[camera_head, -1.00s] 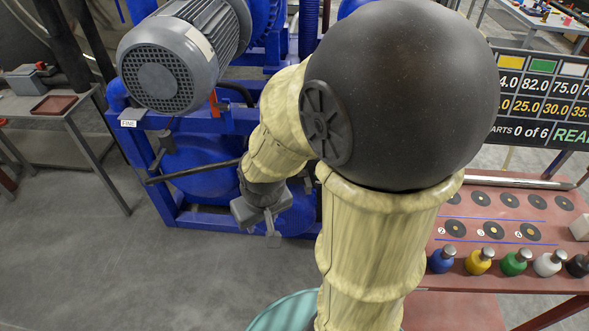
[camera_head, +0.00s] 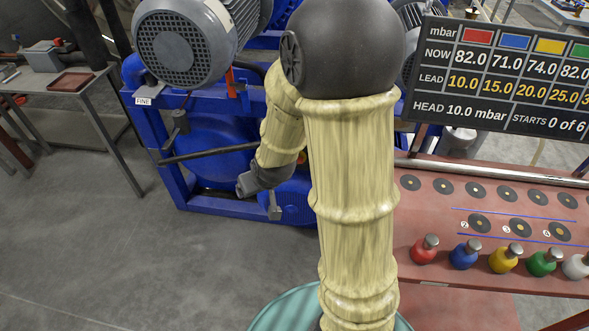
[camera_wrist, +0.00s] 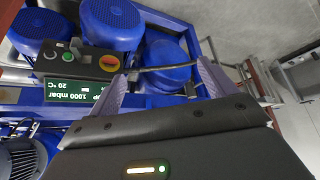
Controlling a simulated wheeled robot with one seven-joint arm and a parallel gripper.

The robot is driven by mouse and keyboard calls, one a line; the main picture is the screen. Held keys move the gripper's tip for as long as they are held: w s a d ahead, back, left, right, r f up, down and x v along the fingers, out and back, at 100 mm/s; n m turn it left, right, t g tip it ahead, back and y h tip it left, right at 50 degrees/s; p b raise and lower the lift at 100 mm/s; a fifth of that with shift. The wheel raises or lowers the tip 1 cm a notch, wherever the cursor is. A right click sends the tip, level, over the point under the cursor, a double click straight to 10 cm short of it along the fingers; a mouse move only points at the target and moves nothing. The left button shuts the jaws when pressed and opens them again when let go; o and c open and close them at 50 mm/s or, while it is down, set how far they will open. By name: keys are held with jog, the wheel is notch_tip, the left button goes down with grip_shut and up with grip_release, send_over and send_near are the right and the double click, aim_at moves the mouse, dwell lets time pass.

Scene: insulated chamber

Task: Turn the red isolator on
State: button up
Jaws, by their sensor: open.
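In the wrist view a dark control box (camera_wrist: 76,64) on the blue machine carries a round yellow-and-red rotary switch (camera_wrist: 109,63), which looks like the isolator; whether it is on or off I cannot tell. My gripper (camera_wrist: 165,66) is open and empty, with its two pale fingers spread. The switch lies just left of the left fingertip in the picture; their distance in depth is unclear. In the head view my gripper (camera_head: 258,198) is small, hanging at the front of the blue machine (camera_head: 205,150).
A dark bar (camera_head: 205,151) crosses the machine's front near my gripper. A grey motor (camera_head: 185,40) sits above. A side table (camera_head: 60,75) with a grey box stands left. A red bench (camera_head: 430,215) with several coloured knobs stands right. Floor at the left front is clear.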

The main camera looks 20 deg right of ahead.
jog(key=w+d+f+m+t+h+b, duration=0.1)
jog(key=w+d+f+t+b, duration=0.1)
jog(key=w+f+t+b, duration=0.9)
jog(key=w+d+f+m+g+h+b, duration=0.1)
jog(key=d+f+m+g+h+b, duration=0.1)
jog(key=d+f+m+h+b, duration=0.3)
jog(key=d+f+m+h, duration=0.1)
jog(key=d+f+h, duration=0.3)
jog(key=f, duration=0.7)
jog(key=shift+w+d+m, duration=0.15)
jog(key=shift+d+m, duration=0.15)
jog(key=shift+d, duration=0.2)
jog(key=b+x, duration=0.1)
jog(key=x, duration=1.6)
jog(key=shift+d, duration=0.3)
